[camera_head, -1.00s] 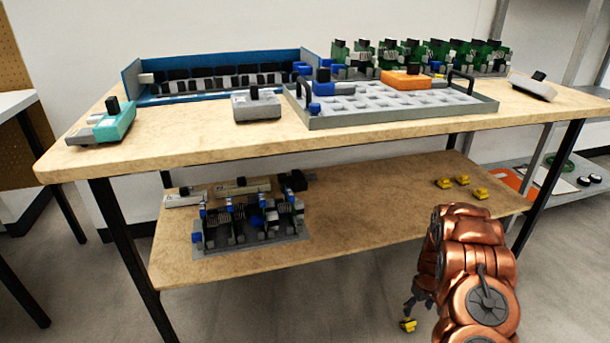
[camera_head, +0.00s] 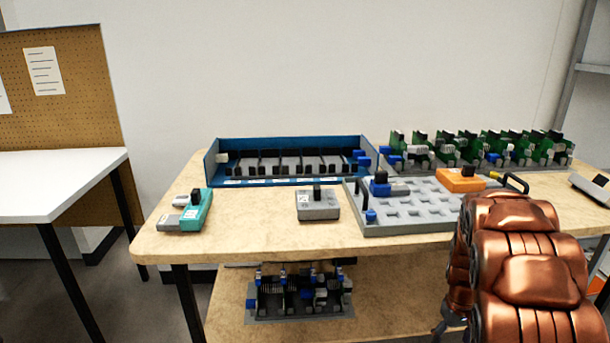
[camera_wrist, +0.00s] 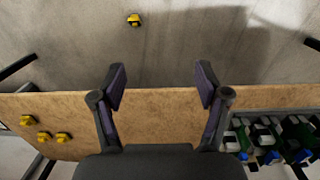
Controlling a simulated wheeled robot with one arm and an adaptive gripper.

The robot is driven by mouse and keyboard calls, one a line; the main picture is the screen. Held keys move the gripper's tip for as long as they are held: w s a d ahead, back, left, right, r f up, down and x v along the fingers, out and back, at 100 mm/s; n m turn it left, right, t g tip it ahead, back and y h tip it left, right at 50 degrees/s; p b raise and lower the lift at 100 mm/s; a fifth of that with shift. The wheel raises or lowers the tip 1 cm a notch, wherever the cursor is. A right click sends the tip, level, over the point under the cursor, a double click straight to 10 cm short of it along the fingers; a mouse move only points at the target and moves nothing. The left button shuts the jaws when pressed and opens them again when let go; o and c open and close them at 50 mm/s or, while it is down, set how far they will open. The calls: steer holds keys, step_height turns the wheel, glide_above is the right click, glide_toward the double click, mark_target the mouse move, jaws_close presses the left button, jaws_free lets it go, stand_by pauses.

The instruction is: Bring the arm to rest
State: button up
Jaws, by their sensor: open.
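My arm (camera_head: 525,265), copper-coloured, rises at the lower right of the head view, in front of the table's right part. In the wrist view my gripper (camera_wrist: 161,82) is open, its two dark fingers wide apart with nothing between them. In the head view the fingers are not clearly visible; the arm's lower end runs out of the picture. A small yellow piece (camera_wrist: 134,19) lies on the grey floor beyond the fingertips in the wrist view.
The wooden table (camera_head: 260,237) carries a blue rack (camera_head: 290,180), a grey tray (camera_head: 405,228), a grey module (camera_head: 318,206), a teal module (camera_head: 197,212) and green modules (camera_head: 495,150). A lower shelf (camera_head: 385,310) holds an assembly (camera_head: 300,300). Several yellow pieces (camera_wrist: 43,136) show in the wrist view.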

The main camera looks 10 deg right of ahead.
steer(key=s+a+r+p, duration=0.4)
steer(key=a+r+p, duration=0.1)
steer(key=r, duration=0.5)
steer(key=s+a+r+p, duration=0.3)
steer(key=a+r+p, duration=0.15)
steer(key=r, duration=0.45)
steer(key=s+a+r+p, duration=0.4)
steer(key=a+r+p, duration=0.15)
steer(key=r, duration=0.45)
steer(key=s+a+r+p, duration=0.4)
steer(key=s+r+p, duration=0.2)
steer(key=s+r, duration=0.2)
steer(key=s+a+r+g+p, duration=0.1)
steer(key=s+a+r+p, duration=0.4)
steer(key=s+r, duration=0.4)
steer(key=shift+s+r+n+p, duration=0.2)
steer(key=shift+n+p, duration=0.1)
steer(key=shift+p, duration=0.15)
